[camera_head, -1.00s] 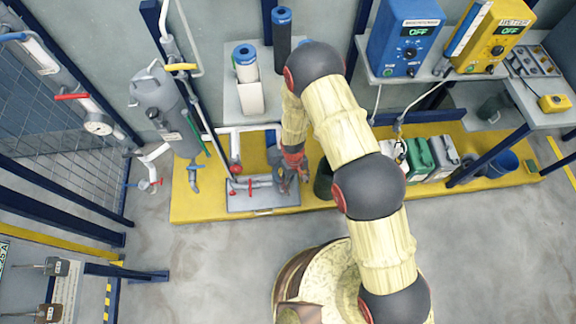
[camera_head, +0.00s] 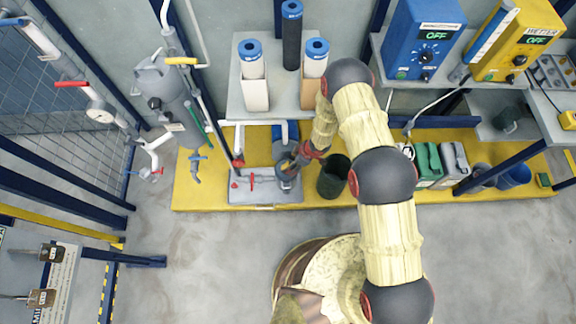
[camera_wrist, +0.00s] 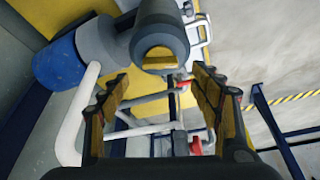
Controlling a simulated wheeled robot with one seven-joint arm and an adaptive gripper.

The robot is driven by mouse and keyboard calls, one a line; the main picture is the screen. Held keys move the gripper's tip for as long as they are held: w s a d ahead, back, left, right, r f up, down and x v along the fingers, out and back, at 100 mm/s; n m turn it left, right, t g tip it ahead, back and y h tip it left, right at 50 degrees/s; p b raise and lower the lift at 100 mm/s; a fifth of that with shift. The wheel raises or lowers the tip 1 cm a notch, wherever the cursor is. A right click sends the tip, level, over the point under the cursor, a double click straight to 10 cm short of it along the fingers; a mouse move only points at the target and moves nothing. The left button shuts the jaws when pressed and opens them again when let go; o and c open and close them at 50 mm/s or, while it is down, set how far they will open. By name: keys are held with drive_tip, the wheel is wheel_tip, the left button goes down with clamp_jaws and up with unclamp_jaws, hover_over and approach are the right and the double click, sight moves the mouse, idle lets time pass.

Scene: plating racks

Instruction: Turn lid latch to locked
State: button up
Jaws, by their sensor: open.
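A grey pump housing with a round dark-rimmed lid (camera_wrist: 160,45) fills the upper middle of the wrist view. A short yellow bar (camera_wrist: 158,63) lies across its lower face; it may be the lid latch, but I cannot read its setting. In the head view the grey housing (camera_head: 285,172) stands at the right end of the grey base plate, in front of the blue motor (camera_head: 280,135). My gripper (camera_head: 292,167) is over the housing, partly hiding it. In the wrist view my gripper (camera_wrist: 160,85) is open and empty, its fingers to either side below the lid. Contact cannot be told.
A dark bucket (camera_head: 333,178) stands close on the right. A shelf with blue-capped cartridges (camera_head: 252,70) is behind.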

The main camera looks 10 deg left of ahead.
sight(286, 166)
drive_tip(key=b+x, duration=0.1)
drive_tip(key=x, duration=0.4)
drive_tip(key=shift+a+f+b, duration=0.1)
drive_tip(key=shift+f+b, duration=0.25)
drive_tip(key=shift+c, duration=1.4)
drive_tip(key=c, duration=0.9)
